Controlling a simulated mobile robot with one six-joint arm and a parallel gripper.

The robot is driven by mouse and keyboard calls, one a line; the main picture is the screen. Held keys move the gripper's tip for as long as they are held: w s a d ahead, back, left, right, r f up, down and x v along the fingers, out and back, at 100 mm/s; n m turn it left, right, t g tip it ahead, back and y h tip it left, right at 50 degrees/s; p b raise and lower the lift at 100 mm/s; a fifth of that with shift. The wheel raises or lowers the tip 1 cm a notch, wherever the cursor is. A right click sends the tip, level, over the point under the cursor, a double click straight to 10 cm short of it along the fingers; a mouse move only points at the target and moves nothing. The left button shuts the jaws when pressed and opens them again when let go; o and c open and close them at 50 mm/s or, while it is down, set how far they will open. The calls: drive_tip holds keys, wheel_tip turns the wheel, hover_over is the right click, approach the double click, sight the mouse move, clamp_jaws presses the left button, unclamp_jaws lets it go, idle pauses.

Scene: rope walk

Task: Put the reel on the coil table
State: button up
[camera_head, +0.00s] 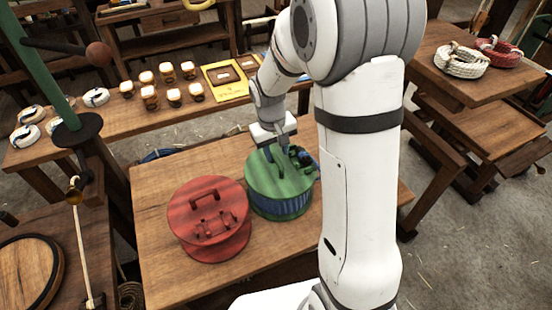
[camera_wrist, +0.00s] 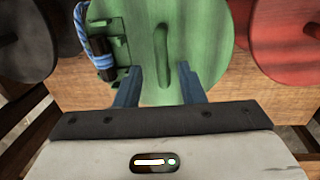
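A green reel (camera_head: 262,178) wound with blue rope stands on a wooden table (camera_head: 150,258). In the wrist view the green reel (camera_wrist: 215,40) shows its top with a slim raised handle (camera_wrist: 161,55). My gripper (camera_wrist: 159,70) is open just over it, one finger on each side of the handle; the fingers look apart from it. In the head view my gripper (camera_head: 278,150) is low over the green top, partly hiding it. A red reel (camera_head: 205,240) stands left of it, handle up. A wooden table (camera_head: 455,85) at right bears a white rope coil (camera_head: 461,62) and a red coil (camera_head: 499,52).
A dark round thing (camera_wrist: 25,45) lies left of the green reel in the wrist view. A bench behind holds several small jars (camera_head: 172,95) and a yellow board (camera_head: 225,82). A green post (camera_head: 45,75) stands at left. The right table's front is bare.

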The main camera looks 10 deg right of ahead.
wheel_tip(320, 180, up, 7)
drive_tip(key=s+d+r+m+t, duration=0.1)
drive_tip(key=s+r, duration=0.2)
drive_tip(key=s, duration=0.7)
drive_tip(key=s+d+r+m+t+y, duration=0.1)
drive_tip(key=s+r, duration=0.3)
drive_tip(key=s, duration=0.6)
drive_tip(key=shift+t, duration=0.5)
